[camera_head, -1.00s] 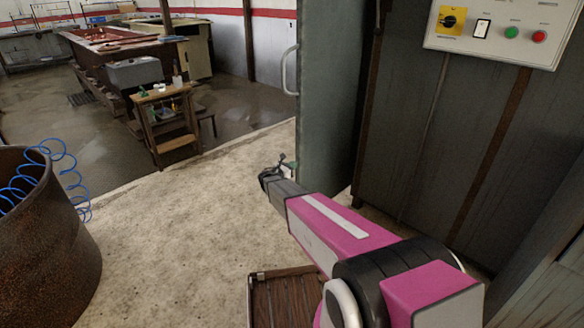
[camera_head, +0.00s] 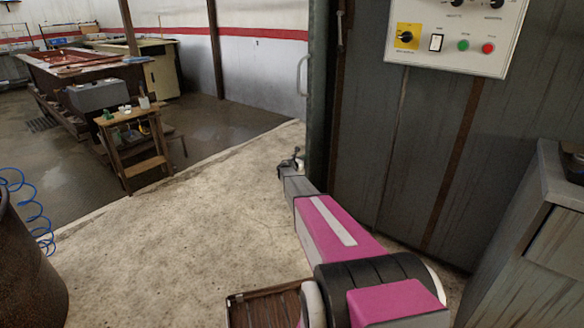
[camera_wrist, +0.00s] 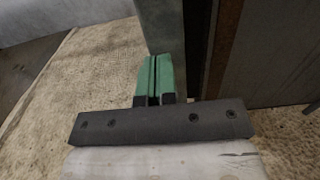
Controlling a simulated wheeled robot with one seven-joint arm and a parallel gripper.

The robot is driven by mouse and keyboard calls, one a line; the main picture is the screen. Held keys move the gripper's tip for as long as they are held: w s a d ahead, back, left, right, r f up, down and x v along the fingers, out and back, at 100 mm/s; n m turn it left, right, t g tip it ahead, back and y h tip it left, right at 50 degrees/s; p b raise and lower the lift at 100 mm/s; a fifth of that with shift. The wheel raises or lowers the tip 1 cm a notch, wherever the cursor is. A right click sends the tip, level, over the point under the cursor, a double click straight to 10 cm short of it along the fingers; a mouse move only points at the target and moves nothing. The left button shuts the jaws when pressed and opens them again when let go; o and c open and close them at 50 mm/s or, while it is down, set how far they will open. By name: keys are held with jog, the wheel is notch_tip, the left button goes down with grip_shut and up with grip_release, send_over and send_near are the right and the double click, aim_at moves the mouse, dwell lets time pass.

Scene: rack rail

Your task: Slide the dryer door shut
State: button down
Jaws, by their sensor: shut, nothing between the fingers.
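The dryer door (camera_head: 318,95) is a tall grey-green panel, seen almost edge-on beside the dark dryer wall. Its pale bar handle (camera_head: 303,76) sticks out on its left side. My gripper (camera_head: 297,160) is low at the door's left side, well below the handle. In the wrist view my green fingertips (camera_wrist: 154,75) are together with nothing between them. They point at the lower part of the door (camera_wrist: 163,28). I cannot tell whether they touch it. Much of the door's face is hidden by the viewing angle.
A control box (camera_head: 455,35) hangs on the dryer wall (camera_head: 420,150). A grey cabinet (camera_head: 530,240) stands at the right. A slatted wooden item (camera_head: 262,308) lies in front, and a rusty drum (camera_head: 30,270) stands at left. The concrete floor (camera_head: 190,230) left of my arm is open.

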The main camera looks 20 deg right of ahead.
jog(key=x, duration=1.4)
jog(key=shift+w, duration=0.1)
jog(key=shift+w+d, duration=0.1)
jog(key=v, duration=1.5)
jog(key=s+a+r+m+g+y, duration=0.1)
jog(key=s+a+m+g+y, duration=0.25)
jog(key=s+m, duration=0.85)
jog(key=s+a+m+g+y, duration=0.25)
jog(key=s+a+g, duration=0.2)
jog(key=s, duration=1.55)
jog(key=s+a+r+m+g+y, duration=0.1)
jog(key=s+a+m+y, duration=0.3)
jog(key=s+a, duration=0.4)
jog(key=s+a+r+m+g+y, duration=0.1)
jog(key=s+a+m+y, duration=0.3)
jog(key=s, duration=1.3)
jog(key=a+r+m, duration=0.1)
jog(key=a+m, duration=0.1)
jog(key=a, duration=0.2)
jog(key=shift+s+a+r+m+g+y, duration=0.15)
jog(key=shift+a+r+m+g+y, duration=0.15)
jog(key=shift+a+r+m, duration=0.1)
